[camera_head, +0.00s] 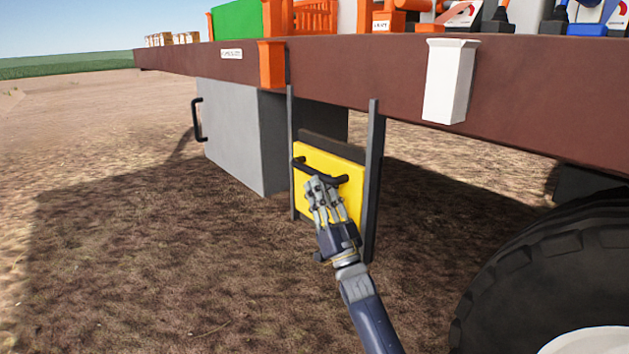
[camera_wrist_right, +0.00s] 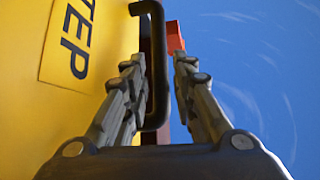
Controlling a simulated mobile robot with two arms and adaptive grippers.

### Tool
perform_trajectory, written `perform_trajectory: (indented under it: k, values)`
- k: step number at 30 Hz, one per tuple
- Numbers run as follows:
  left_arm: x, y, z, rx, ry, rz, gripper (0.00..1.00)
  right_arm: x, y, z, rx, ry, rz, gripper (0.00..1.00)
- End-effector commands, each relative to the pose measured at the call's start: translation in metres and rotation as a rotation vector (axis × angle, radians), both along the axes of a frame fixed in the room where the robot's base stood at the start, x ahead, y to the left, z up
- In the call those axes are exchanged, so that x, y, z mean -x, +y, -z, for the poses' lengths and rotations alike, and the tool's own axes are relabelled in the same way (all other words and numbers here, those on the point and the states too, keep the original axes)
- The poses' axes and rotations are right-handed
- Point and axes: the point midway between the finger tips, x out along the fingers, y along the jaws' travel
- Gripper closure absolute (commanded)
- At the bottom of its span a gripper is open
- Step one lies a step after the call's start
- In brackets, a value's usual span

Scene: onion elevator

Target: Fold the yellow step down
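The yellow step (camera_head: 310,158) is a flat panel standing upright between two dark posts under the brown machine frame. A black bar handle (camera_head: 338,180) crosses its front. My right gripper (camera_head: 317,184) is at the handle, in front of the panel, and hides part of both. In the right wrist view, the yellow step (camera_wrist_right: 110,30) with "TEP" lettering lies to the left. The black handle (camera_wrist_right: 157,60) runs between the two fingers of my right gripper (camera_wrist_right: 160,75), nearer the left finger. A gap shows at the right finger. My left gripper is not in view.
A grey box (camera_head: 232,130) with a black handle hangs left of the step. A large black tyre (camera_head: 530,275) is at lower right. An orange bracket (camera_head: 271,65) and a white bracket (camera_head: 449,80) sit on the brown frame (camera_head: 345,72). Bare ground lies in front.

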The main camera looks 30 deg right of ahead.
Motion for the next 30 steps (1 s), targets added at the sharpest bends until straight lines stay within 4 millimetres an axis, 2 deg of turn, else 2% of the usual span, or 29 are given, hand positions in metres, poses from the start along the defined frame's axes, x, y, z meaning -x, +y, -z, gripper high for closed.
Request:
perform_trajectory:
  k: [4, 9, 20, 24, 30]
  values:
    - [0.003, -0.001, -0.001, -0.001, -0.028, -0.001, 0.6, -0.018, -0.002, -0.015, -0.001, -0.002, 0.0, 0.75]
    - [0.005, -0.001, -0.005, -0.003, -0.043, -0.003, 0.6, -0.029, -0.003, -0.026, 0.0, 0.001, 0.0, 0.75]
    - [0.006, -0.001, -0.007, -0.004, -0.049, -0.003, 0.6, -0.033, -0.004, -0.03, 0.0, 0.003, 0.0, 0.75]
    - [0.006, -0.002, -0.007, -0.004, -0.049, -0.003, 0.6, -0.033, -0.004, -0.03, -0.001, 0.002, 0.0, 1.0]
    - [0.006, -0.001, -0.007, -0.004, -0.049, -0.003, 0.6, -0.033, -0.003, -0.03, 0.001, 0.002, 0.0, 1.0]
